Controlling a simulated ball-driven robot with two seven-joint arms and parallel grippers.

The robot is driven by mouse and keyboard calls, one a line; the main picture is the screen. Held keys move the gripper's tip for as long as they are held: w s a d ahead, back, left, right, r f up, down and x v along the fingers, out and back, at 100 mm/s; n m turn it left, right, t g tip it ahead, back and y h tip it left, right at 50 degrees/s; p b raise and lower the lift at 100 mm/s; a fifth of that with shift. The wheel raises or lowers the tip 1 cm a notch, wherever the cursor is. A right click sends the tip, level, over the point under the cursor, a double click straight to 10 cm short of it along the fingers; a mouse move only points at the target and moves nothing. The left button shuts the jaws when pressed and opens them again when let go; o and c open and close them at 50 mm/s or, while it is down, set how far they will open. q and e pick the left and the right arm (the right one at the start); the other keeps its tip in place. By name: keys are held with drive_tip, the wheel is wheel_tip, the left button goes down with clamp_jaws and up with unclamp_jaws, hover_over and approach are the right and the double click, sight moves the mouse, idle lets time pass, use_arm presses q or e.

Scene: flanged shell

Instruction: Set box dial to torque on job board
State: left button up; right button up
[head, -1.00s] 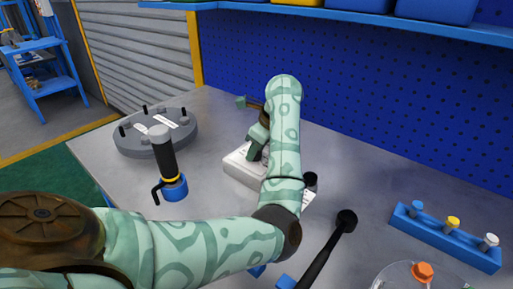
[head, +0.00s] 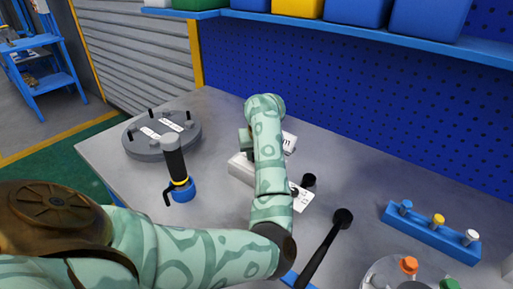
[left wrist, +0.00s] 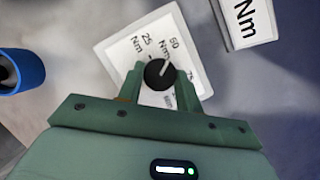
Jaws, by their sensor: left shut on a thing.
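The box (head: 240,170) is a low white block on the grey table, partly hidden by my left arm in the head view. In the left wrist view its white face (left wrist: 113,48) carries 25 Nm and 50 Nm marks and a partly covered one. My left gripper (left wrist: 160,76) is shut on the black dial (left wrist: 154,80), one finger on each side. The dial's white pointer slants up and right, roughly towards the 50 Nm mark. The job board (head: 289,143) is white, behind the box; its Nm lettering shows in the left wrist view (left wrist: 245,22), its number cut off. My right gripper is out of view.
A round grey flanged part (head: 150,148) with studs and a black-handled tool on a blue base (head: 183,190) stand left. A white card (head: 301,203) and black-handled tool (head: 323,252) lie right. A blue bolt rack (head: 425,232) is farther right.

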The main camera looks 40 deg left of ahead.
use_arm(q)
drive_tip(key=shift+m+p, duration=0.3)
drive_tip(key=shift+m, duration=0.3)
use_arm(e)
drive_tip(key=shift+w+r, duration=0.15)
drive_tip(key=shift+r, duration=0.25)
use_arm(q)
drive_tip(key=o, duration=1)
drive_tip(key=p+v, duration=0.7)
drive_tip(key=v, duration=0.9)
drive_tip(key=shift+s, duration=0.2)
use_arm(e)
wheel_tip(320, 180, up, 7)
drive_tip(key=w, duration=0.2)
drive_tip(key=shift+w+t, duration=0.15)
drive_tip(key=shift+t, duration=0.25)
use_arm(q)
drive_tip(key=shift+a+r, duration=0.15)
drive_tip(key=shift+r, duration=0.05)
